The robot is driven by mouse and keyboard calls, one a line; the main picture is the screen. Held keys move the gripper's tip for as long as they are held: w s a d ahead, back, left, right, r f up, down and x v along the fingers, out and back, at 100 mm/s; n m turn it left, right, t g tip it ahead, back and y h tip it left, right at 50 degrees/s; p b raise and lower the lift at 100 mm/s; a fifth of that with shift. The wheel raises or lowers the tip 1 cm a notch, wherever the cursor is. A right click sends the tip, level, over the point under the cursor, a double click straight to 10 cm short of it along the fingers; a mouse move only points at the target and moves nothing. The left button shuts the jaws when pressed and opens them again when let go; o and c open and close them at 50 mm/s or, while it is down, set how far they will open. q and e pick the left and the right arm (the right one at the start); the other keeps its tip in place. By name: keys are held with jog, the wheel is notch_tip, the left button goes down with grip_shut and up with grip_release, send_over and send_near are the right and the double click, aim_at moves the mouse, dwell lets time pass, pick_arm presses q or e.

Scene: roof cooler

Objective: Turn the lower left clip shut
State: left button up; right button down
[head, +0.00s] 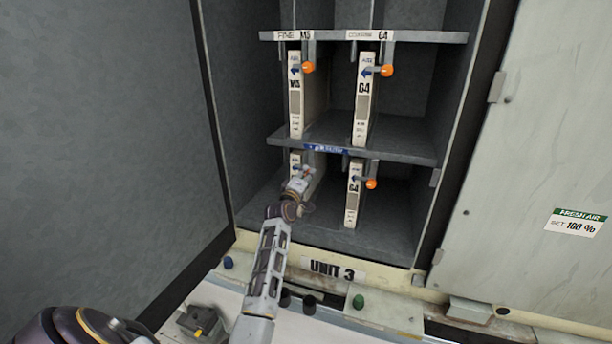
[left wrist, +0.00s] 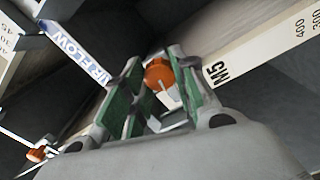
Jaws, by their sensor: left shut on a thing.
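My left gripper (head: 299,185) reaches into the lower left bay of the cabinet, in front of the lower left filter (head: 295,159). In the head view it hides the lower left clip. In the left wrist view the gripper (left wrist: 155,95) has its green-padded fingers on either side of the clip's orange knob (left wrist: 158,73) and is shut on it. The white filter edge marked M5 (left wrist: 235,66) lies just right of the knob. The clip's exact angle is hard to tell. My right gripper is not in view.
The lower right clip has an orange knob (head: 371,184) beside the G4 filter (head: 353,205). Two upper clips, left (head: 308,67) and right (head: 387,71), hang under the upper shelf. The middle shelf (head: 400,148) runs just above the gripper. A door (head: 550,150) stands open at right.

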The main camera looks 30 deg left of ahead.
pick_arm(q)
jog(key=shift+n, duration=0.8)
jog(key=o, duration=1)
jog(key=shift+a, duration=0.1)
jog(key=shift+o, duration=0.2)
jog(key=shift+s, duration=0.1)
jog(key=v, duration=1.1)
jog(key=shift+s, duration=0.4)
